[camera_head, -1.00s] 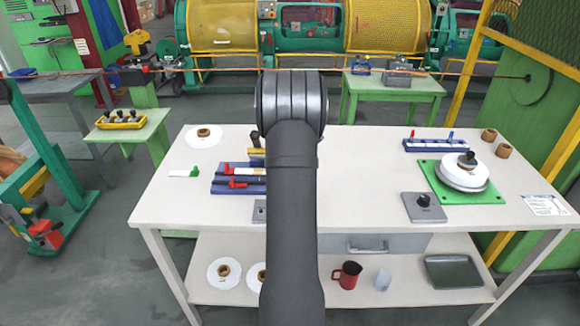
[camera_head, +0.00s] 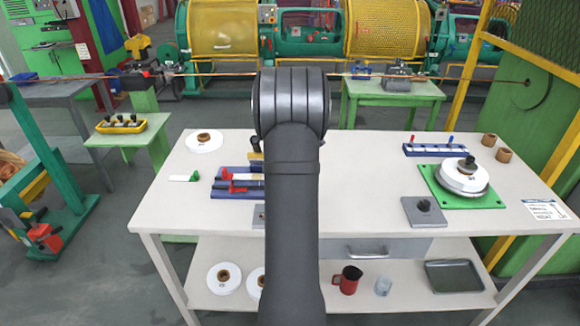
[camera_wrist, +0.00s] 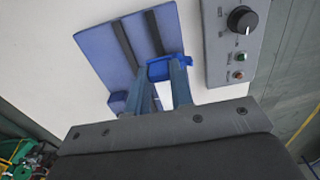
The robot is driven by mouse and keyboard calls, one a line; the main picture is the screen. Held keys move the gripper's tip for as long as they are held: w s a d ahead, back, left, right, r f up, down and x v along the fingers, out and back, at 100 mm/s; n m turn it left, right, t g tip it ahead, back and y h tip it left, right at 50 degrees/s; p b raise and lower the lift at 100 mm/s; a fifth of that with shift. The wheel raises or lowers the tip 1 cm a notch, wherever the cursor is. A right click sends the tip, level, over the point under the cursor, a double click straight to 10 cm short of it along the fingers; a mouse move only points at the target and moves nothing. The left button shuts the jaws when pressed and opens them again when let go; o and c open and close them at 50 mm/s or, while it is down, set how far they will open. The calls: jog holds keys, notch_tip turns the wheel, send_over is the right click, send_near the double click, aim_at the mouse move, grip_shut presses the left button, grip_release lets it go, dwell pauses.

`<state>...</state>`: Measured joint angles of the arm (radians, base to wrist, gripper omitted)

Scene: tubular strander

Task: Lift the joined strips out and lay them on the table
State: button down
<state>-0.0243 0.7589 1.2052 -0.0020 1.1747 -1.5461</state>
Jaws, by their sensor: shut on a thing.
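The blue splicing fixture (camera_head: 222,190), with red levers, stands on the table left of my arm. A pale strip (camera_head: 247,176) shows on it, partly hidden by my arm; I cannot tell where any join lies. In the wrist view a blue plate (camera_wrist: 100,50) with two dark bars fills the upper left. The head view hides my gripper behind my arm.
A grey control box (camera_wrist: 232,45) with a black knob stands close right of my gripper. A white strip with a green end (camera_head: 184,178) and a white spool (camera_head: 204,142) lie left.

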jog(key=s, duration=0.6)
jog(key=shift+s+r, duration=0.15)
jog(key=shift+s, duration=0.15)
dwell(0.5)
dwell(0.4)
jog(key=w+d, duration=0.1)
jog(key=d, duration=3)
jog(key=shift+d, duration=0.4)
dwell(2.0)
dwell(0.7)
